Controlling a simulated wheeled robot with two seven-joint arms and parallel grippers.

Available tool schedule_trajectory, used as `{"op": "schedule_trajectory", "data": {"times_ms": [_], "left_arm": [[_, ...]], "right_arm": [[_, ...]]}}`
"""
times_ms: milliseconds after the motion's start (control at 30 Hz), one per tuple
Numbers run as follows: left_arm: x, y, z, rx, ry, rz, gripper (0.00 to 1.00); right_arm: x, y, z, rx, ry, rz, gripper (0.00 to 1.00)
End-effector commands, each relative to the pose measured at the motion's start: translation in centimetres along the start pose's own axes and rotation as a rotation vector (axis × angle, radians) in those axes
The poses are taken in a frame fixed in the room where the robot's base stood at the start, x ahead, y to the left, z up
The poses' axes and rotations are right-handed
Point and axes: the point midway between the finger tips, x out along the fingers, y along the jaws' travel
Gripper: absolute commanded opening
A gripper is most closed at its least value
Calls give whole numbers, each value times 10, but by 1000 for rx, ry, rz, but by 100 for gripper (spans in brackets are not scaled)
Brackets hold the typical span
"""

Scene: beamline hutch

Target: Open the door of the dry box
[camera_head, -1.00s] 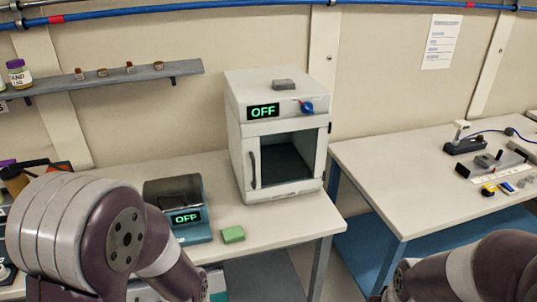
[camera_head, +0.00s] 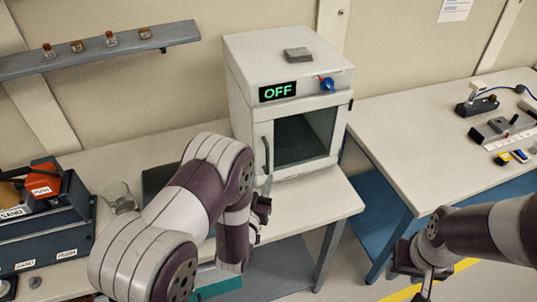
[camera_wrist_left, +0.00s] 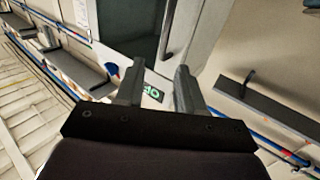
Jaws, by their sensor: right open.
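The dry box (camera_head: 243,103) is a white cabinet on the bench with a green OFF display (camera_head: 278,91) and a blue knob (camera_head: 327,84). Its windowed door (camera_head: 306,137) looks shut, with an upright dark handle (camera_head: 266,156) on its left edge. My left gripper (camera_head: 266,193) is just below and in front of the handle. In the left wrist view its jaws (camera_wrist_left: 159,72) are open and empty, and the handle (camera_wrist_left: 168,32) stands beyond the fingertips, apart from them. My right gripper (camera_head: 420,280) is open and low at the right, away from the box.
A grey block (camera_head: 298,54) lies on the dry box. A shelf (camera_head: 100,52) with several small vials hangs at the left. A glass beaker (camera_head: 119,197) and a dark device with an orange part (camera_head: 43,180) stand on the left bench. The right table (camera_head: 400,140) stands beyond a gap.

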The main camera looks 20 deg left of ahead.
Motion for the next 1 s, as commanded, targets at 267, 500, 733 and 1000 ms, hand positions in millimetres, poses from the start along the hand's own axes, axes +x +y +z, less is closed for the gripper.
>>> {"op": "schedule_trajectory", "data": {"times_ms": [267,500,733,1000], "left_arm": [[64,0,-2,0,-1,0,38],[82,0,0,0,-2,0,38],[81,0,0,0,-2,0,25],[81,0,0,0,-2,-1,0]], "right_arm": [[-19,0,-3,0,0,0,43],[-22,0,-3,0,0,0,43],[-21,0,-3,0,0,0,43],[-21,0,-3,0,0,0,43]]}}
